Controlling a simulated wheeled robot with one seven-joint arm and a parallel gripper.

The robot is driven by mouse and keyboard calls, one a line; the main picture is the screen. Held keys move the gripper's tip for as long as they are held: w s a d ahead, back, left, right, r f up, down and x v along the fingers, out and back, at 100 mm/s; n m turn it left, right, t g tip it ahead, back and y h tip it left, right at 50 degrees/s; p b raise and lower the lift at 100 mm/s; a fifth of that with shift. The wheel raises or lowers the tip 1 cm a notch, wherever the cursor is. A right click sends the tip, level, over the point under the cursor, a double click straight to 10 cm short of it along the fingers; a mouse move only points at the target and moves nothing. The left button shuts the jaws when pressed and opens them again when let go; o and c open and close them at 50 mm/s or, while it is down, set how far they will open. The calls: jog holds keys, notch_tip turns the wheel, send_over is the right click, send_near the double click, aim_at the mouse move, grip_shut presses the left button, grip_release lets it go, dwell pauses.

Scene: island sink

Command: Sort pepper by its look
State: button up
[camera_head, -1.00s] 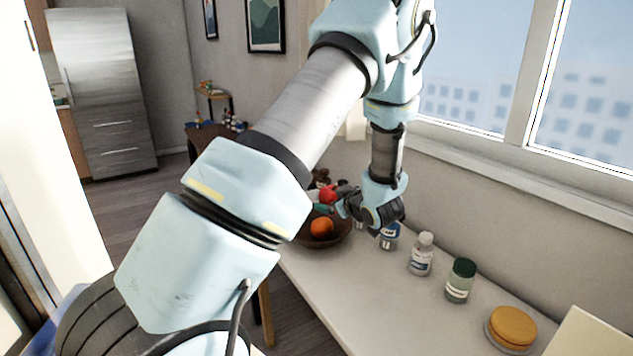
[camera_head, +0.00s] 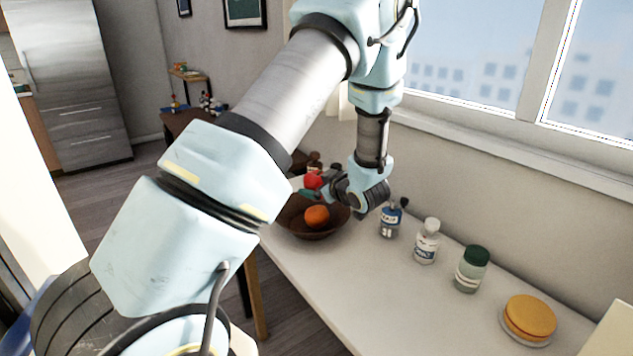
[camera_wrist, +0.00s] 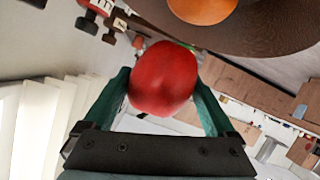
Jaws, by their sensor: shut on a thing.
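A red pepper (camera_wrist: 165,78) is between the two green fingers of my gripper (camera_wrist: 163,95) in the wrist view. My gripper is shut on it. In the head view, the red pepper (camera_head: 313,181) shows at the far end of the white counter, and my gripper (camera_head: 328,186) points left at it. A brown bowl (camera_head: 310,232) holding an orange fruit (camera_head: 316,216) is just below it in the picture. In the wrist view the bowl (camera_wrist: 265,38) with the orange fruit (camera_wrist: 202,8) is at the top. The pepper appears held above the counter beside or over the bowl; I cannot tell which.
Along the counter stand a blue-labelled bottle (camera_head: 391,220), a white bottle (camera_head: 427,242), a green-lidded jar (camera_head: 471,270) and a round orange-yellow item (camera_head: 529,317) on a plate. The counter's front middle (camera_head: 370,300) is clear. A window and wall border the back.

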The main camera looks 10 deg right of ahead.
notch_tip(320, 180, down, 2)
jog(key=shift+f+b, duration=0.1)
jog(key=shift+b, duration=0.35)
jog(key=o, duration=1.2)
jog(key=shift+c, duration=0.2)
